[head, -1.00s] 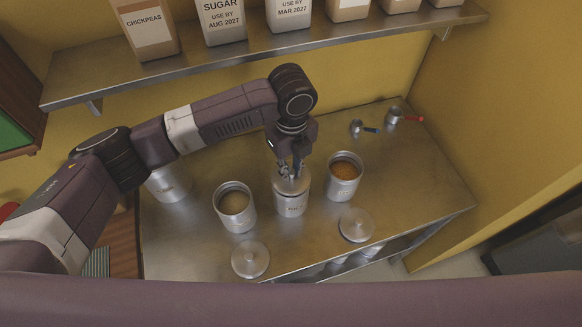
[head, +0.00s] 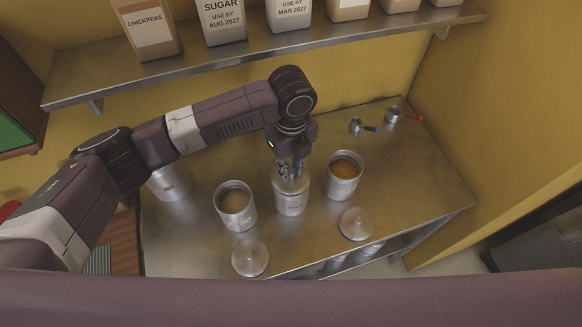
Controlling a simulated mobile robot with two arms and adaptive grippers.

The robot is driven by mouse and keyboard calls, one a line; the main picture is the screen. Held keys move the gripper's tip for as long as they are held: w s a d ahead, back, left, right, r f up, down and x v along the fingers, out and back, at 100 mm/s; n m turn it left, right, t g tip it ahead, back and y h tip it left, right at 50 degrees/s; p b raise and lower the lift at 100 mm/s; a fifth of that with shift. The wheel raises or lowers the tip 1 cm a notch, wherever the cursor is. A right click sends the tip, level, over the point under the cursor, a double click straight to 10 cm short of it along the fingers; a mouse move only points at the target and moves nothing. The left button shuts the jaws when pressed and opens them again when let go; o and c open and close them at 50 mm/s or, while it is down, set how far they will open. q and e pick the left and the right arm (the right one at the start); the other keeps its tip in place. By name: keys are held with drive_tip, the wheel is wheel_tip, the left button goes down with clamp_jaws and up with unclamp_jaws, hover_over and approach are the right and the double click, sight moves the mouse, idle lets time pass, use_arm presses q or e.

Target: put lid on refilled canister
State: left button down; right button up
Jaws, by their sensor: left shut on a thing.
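My left gripper (head: 291,172) is shut, pointing down, on the lid (head: 302,183) at the top of the middle steel canister (head: 290,204). The lid looks seated on or very close to the rim; the gripper hides part of it. Another open canister (head: 344,176) with orange-brown contents stands to the right. Two loose lids lie on the steel counter, one at the front left (head: 250,259) and one at the front right (head: 356,224). My right gripper is not in view.
A further canister (head: 169,184) stands at the counter's left, partly behind my arm. Two scoops, one blue-handled (head: 357,126) and one red-handled (head: 395,116), lie at the back right. A shelf (head: 250,66) with paper bags overhangs the back.

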use_arm(q)
drive_tip(key=shift+p, duration=0.4)
idle(0.6)
drive_tip(key=c, duration=1.8)
unclamp_jaws()
drive_tip(key=shift+o, duration=0.4)
drive_tip(key=o, duration=0.4)
drive_tip(key=shift+r, duration=0.1)
wheel_tip(320, 180, up, 4)
drive_tip(key=p, duration=0.4)
drive_tip(key=shift+r+p, duration=0.25)
drive_tip(key=shift+p, duration=0.1)
drive_tip(key=shift+r, duration=1.15)
